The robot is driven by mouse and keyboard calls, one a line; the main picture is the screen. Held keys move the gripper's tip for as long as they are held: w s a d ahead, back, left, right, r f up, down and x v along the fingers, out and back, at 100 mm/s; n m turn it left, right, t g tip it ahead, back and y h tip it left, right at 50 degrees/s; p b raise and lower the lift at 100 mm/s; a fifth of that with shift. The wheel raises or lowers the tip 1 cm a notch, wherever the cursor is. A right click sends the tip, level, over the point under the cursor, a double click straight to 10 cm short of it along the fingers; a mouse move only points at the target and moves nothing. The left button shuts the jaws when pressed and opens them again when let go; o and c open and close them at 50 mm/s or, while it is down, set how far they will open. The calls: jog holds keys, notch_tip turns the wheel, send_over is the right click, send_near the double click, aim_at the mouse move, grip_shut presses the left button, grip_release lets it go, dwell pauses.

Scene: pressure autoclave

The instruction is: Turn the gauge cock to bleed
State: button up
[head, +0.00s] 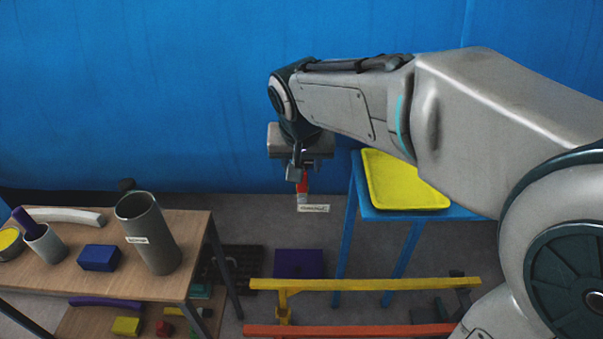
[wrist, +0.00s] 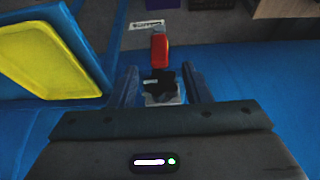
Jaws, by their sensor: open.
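My gripper (head: 299,170) hangs pointing down in front of the blue wall, with its jaws open. In the wrist view, the two fingers of my gripper (wrist: 161,76) stand apart on either side of a dark star-shaped part on a pale block (wrist: 162,97). A red piece, which looks like the gauge cock's handle (wrist: 160,50), lies just beyond the fingertips. The red handle (head: 302,184) also shows just under my gripper in the head view. A small white label (head: 314,208) is below it, too small to read. Contact with the fingers cannot be told.
A blue table (head: 358,190) with a yellow tray (head: 402,181) stands right of my gripper. A wooden table (head: 202,226) at left holds a grey cylinder (head: 149,234) and a blue box (head: 98,258). Yellow (head: 365,284) and orange (head: 350,330) rails cross the lower front.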

aim_at(302, 192)
jog(key=x, duration=0.7)
jog(key=shift+w+f, duration=0.2)
jog(key=shift+f, duration=0.05)
grip_shut()
